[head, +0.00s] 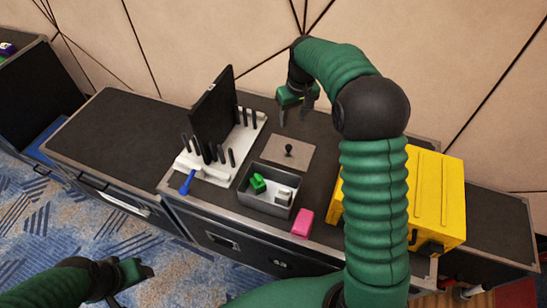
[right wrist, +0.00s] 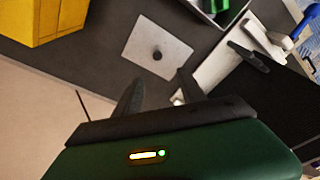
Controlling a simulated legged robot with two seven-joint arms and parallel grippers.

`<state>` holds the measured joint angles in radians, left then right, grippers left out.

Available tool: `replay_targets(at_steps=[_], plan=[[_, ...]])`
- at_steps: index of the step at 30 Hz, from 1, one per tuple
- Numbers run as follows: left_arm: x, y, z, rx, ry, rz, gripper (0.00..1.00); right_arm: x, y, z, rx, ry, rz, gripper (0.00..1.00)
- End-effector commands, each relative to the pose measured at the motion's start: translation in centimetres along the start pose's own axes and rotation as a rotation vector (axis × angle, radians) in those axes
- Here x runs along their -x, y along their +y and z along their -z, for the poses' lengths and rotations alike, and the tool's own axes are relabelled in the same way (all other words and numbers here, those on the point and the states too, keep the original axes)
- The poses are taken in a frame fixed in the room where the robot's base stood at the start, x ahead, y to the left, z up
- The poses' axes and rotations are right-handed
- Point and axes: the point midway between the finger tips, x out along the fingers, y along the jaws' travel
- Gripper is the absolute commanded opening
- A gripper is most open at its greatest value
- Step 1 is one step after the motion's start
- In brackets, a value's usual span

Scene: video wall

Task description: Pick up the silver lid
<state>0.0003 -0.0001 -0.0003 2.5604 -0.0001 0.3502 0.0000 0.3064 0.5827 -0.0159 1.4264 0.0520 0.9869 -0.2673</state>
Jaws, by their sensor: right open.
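The silver lid (head: 288,158) is a flat grey square plate with a black knob in its middle. It lies on the dark case top behind the grey open bin, and it also shows in the right wrist view (right wrist: 148,42). My right gripper (head: 295,114) is open and empty, above the case top behind the lid, apart from it. In the right wrist view its fingers (right wrist: 157,90) point toward the lid, with the whole lid visible beyond them. My left gripper (head: 132,285) is low at the left, over the carpet, empty with its fingers apart.
The grey bin (head: 262,204) holds a green block and a whitish item. A white rack (head: 215,175) with black pegs and an upright black panel stands left of the lid. A pink block (head: 303,223) lies near the front edge. A yellow case (head: 440,200) stands at right.

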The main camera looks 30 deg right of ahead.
Motion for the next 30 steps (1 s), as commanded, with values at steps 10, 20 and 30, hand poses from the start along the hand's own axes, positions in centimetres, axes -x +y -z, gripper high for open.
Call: replay_targets(at_steps=[10,20,30], plan=[[-1.0,0.0,-0.2,-0.001,0.001,0.000,0.58,-7.4,0.2,0.0,-0.001,-0.005,0.002,0.48],[-1.4,0.0,-0.3,-0.001,0.001,0.000,0.58,-12.5,0.4,0.0,-0.002,0.000,0.001,0.48],[-1.9,0.0,-0.4,-0.001,0.001,0.000,0.58,-16.9,0.7,-0.1,-0.001,0.001,0.001,0.48]])
